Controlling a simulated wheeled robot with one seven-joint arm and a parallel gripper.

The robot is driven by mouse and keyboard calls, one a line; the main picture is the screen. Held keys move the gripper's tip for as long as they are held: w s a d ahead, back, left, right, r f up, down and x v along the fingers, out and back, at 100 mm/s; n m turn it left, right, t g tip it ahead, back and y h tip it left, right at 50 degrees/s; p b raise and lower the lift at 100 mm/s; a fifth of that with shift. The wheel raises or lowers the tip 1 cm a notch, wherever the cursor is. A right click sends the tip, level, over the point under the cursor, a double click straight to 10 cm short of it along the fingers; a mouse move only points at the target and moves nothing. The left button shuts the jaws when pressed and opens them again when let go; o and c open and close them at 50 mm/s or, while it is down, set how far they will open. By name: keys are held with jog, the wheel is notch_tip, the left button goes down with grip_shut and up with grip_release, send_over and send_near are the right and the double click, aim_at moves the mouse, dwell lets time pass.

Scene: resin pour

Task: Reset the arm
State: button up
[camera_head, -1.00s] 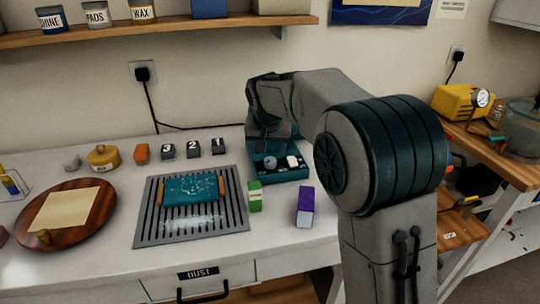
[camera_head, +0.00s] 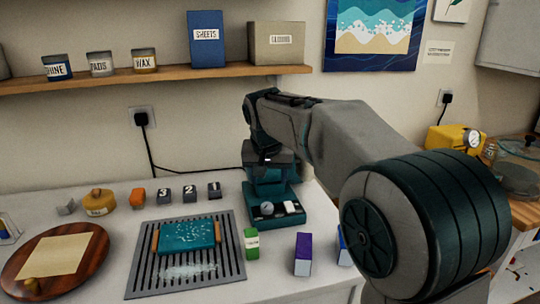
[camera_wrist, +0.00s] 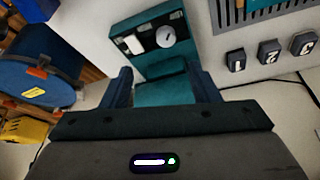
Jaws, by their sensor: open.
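My arm reaches from the lower right over the bench. Its wrist hangs over the teal device (camera_head: 285,217), which has a round gauge and a white block on its base. In the wrist view my gripper (camera_wrist: 158,70) is open, its two dark blue fingers apart. The teal device (camera_wrist: 120,30) lies beyond the fingertips, and a teal part of it shows between them. I cannot tell whether the fingers touch it. In the head view the fingertips are hard to make out against the teal behind them.
A slotted grey rack (camera_head: 232,270) with a teal block (camera_head: 187,236) lies left of the device. Numbered dark blocks (camera_head: 190,194) line the back. A round wooden board (camera_head: 95,262) is at left.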

jog(key=s+d+p, duration=0.3)
jog(key=s+d, duration=0.8)
jog(key=s, duration=0.1)
jog(key=s+d+f+p, duration=0.1)
jog(key=s+d+f, duration=0.2)
jog(key=s, duration=0.5)
jog(key=s+d+f+g+p, duration=0.1)
jog(key=s+d+f, duration=0.2)
jog(key=s, duration=0.5)
jog(key=shift+d+f+g, duration=0.2)
jog(key=shift+d+g, duration=0.1)
